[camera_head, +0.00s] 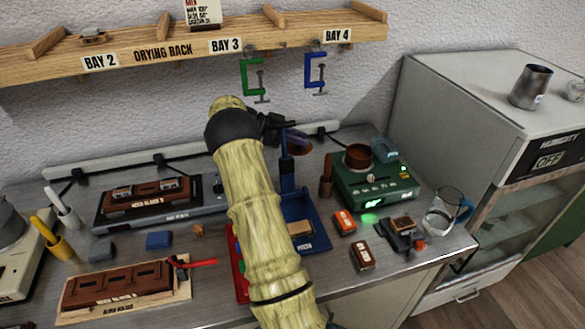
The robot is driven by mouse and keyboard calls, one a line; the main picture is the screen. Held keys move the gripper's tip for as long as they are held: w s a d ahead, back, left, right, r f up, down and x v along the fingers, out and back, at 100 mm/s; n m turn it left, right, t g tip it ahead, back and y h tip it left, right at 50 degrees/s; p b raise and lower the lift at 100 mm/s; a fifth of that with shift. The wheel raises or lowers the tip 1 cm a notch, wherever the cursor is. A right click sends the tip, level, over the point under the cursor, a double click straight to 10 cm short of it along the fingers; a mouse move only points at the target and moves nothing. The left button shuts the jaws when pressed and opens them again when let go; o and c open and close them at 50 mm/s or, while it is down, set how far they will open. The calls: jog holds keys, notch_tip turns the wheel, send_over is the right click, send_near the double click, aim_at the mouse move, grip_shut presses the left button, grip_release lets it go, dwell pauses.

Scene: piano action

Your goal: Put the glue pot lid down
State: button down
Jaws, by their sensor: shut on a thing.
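My gripper (283,126) is at the end of my pale, ribbed arm, above the back of the bench and in front of the wall. It is shut on a dark, roundish piece, which looks like the glue pot lid (300,142), partly hidden behind the fingers and the blue press. The lid appears raised above the bench. A brown, open-topped pot (358,157), likely the glue pot, sits on the green warmer (376,186) to the right of my gripper. No lid shows on this pot.
A blue press (287,180) stands just below my gripper. Clamps (254,80) hang from the drying rack (180,48) above. My arm hides part of the middle.

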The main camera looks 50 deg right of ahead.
aim_at(297, 151)
notch_tip(297, 151, down, 4)
jog(key=shift+d+f, duration=0.1)
jog(key=shift+f, duration=0.35)
jog(key=shift+a, duration=0.2)
jog(key=shift+f, duration=0.25)
notch_tip(297, 151, down, 3)
jog(key=shift+w+f+p, duration=0.1)
jog(key=shift+f+p, duration=0.05)
jog(key=shift+p, duration=0.15)
jog(key=shift+f, duration=0.45)
